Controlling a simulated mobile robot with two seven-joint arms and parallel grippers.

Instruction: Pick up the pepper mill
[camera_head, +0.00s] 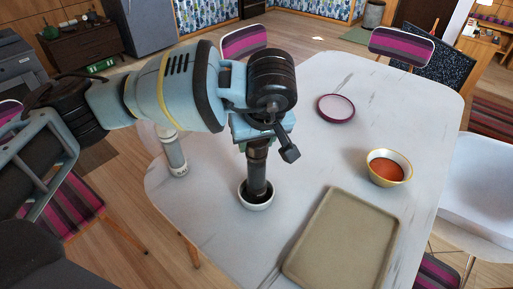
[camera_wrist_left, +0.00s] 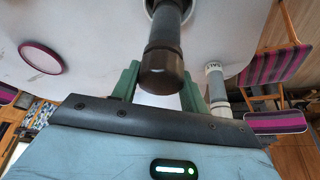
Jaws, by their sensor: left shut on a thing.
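The pepper mill (camera_head: 258,178) is a dark cylinder, upright, below my left gripper (camera_head: 259,146). My left gripper is shut on its upper part. In the left wrist view the mill (camera_wrist_left: 163,62) lies between the green fingers of the gripper (camera_wrist_left: 160,88). The mill's foot shows inside the rim of a small white bowl (camera_head: 256,206); I cannot tell whether it rests in it or hangs just above. My right gripper is not in view.
A white lettered cylinder (camera_head: 174,157) stands to the left on the white table (camera_head: 320,150). A beige tray (camera_head: 340,240) lies front right, a bowl of orange-red contents (camera_head: 388,168) at the right, a purple-rimmed plate (camera_head: 336,108) behind. Striped chairs (camera_head: 400,47) surround the table.

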